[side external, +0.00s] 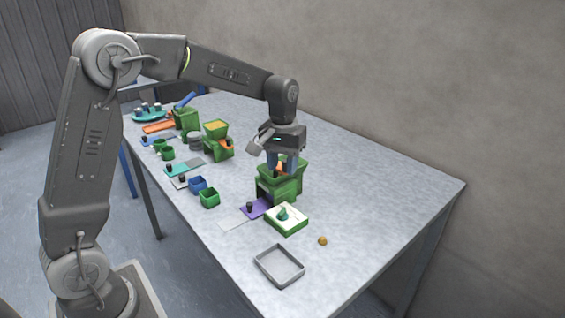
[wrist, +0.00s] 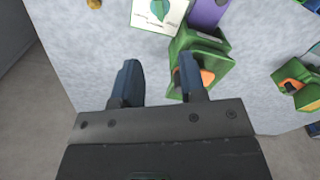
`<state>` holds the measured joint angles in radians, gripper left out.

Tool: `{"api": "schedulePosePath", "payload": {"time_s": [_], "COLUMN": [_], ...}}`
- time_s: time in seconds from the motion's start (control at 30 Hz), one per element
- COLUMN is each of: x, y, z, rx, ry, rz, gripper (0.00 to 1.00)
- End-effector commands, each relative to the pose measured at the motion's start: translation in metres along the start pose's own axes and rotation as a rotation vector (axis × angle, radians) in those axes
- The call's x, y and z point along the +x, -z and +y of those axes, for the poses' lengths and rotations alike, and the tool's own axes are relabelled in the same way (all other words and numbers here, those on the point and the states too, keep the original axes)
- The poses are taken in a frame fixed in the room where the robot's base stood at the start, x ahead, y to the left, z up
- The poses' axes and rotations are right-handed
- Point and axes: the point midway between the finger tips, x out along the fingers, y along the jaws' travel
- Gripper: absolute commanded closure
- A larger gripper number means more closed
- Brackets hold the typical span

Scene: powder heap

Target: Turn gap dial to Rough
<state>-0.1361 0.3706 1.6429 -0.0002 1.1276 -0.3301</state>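A green box with a white top (side external: 286,226) stands on the near half of the table and carries a teardrop-shaped green knob (side external: 284,212), which looks like the gap dial. The knob also shows at the top of the wrist view (wrist: 159,9), partly cut off. No lettering such as Rough can be read. A green machine (side external: 290,186) with an orange part (wrist: 207,77) stands beside the box. My gripper (side external: 281,162) points down above this machine, behind the dial box. In the wrist view my gripper (wrist: 158,75) has its fingers apart with nothing between them.
A purple plate (side external: 257,208) lies beside the machine. A grey tray (side external: 279,266) and a small brown ball (side external: 322,240) lie near the front. Another green machine (side external: 217,142), cups and plates crowd the far left. The table's right side is clear.

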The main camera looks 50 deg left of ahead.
Motion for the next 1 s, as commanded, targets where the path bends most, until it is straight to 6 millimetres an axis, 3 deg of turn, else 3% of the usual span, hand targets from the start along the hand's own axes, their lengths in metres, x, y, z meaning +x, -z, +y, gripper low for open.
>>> {"api": "schedulePosePath", "payload": {"time_s": [0.37, 0.57, 1.0], "x": [-0.002, 0.006, 0.09], "y": [-0.005, -0.005, -0.006], "z": [0.0, 0.0, 0.0], "rx": [0.002, 0.002, 0.002], "ry": [0.0, 0.001, 0.002], "rz": [0.0, -0.003, -0.006], "gripper": [0.62, 0.62, 0.62]}}
